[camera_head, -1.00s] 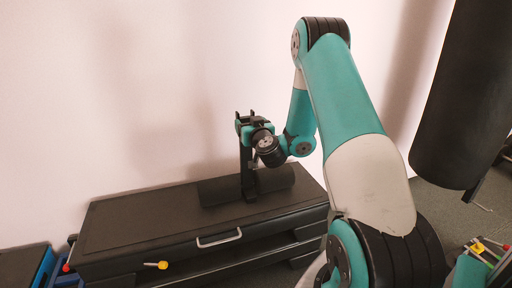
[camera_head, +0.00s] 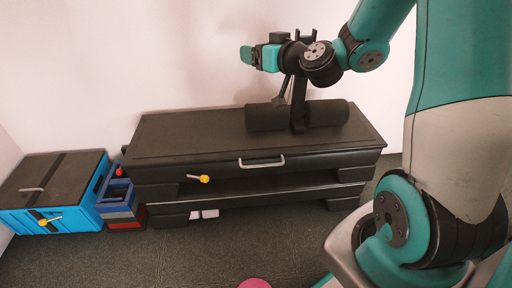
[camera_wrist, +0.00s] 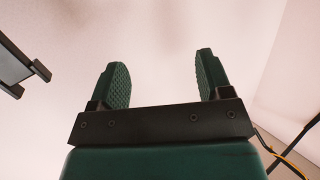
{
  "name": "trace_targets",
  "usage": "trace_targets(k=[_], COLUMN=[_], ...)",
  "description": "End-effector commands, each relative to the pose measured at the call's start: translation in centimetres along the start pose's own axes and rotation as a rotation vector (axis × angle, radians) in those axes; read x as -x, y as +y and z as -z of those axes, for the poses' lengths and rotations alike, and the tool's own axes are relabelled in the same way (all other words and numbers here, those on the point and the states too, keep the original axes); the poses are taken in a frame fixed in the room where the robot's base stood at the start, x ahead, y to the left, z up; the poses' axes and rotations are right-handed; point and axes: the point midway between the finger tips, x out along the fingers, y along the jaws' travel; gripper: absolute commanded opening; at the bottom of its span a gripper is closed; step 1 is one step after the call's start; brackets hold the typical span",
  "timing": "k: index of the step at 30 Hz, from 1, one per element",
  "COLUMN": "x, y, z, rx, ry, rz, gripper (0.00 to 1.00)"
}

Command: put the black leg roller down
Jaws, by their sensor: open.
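The black leg roller (camera_head: 328,113) rests on the black bench (camera_head: 200,135), toward its right part. Its two padded cylinders lie to either side of an upright post with a forked top. My gripper (camera_head: 248,55) is above and to the left of the post in the head view, pointing left, with no roller in it. In the wrist view my gripper (camera_wrist: 162,78) shows both dark green fingers spread apart, with only pale wall between them. A dark bracket-like piece (camera_wrist: 20,65) shows at the left edge there. Part of the post is hidden behind my wrist.
The bench has a drawer handle (camera_head: 262,162) and a yellow knob (camera_head: 204,179) in front. A blue box with a dark lid (camera_head: 60,175) and stacked small crates (camera_head: 118,195) stand at left. The bench top's left half is clear. A wall rises close behind.

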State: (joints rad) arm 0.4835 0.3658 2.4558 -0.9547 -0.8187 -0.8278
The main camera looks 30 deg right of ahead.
Motion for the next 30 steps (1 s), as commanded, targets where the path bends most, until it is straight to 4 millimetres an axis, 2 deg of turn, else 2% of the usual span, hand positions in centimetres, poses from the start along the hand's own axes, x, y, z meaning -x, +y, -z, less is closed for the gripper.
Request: trace_targets(k=[1,3,5,6,8,9,12,15,18,22,30], x=[0.5,2.3,4.8,6.8,10.1,12.4,17.7,21.7,24.1,25.2,25.2], y=[-5.4,-11.5,-15.8,-18.2,-20.9,-22.1,-23.5,-23.5,-23.1,-22.8,-22.8], z=[0.2,-0.8,-1.9,-2.6,-3.8,-4.5,-5.9,-6.6,-7.0,-7.1,-7.2], rx=[0.010,0.017,0.030,0.044,0.070,0.091,0.143,0.186,0.212,0.222,0.222], ry=[-0.077,-0.227,-0.372,-0.475,-0.632,-0.735,-0.960,-1.123,-1.222,-1.271,-1.273], rz=[0.159,0.343,0.469,0.535,0.608,0.638,0.659,0.634,0.602,0.580,0.580], gripper=[0.72,0.72,0.72,0.72,0.72,0.72,0.72,0.72,0.72,0.72,0.72])
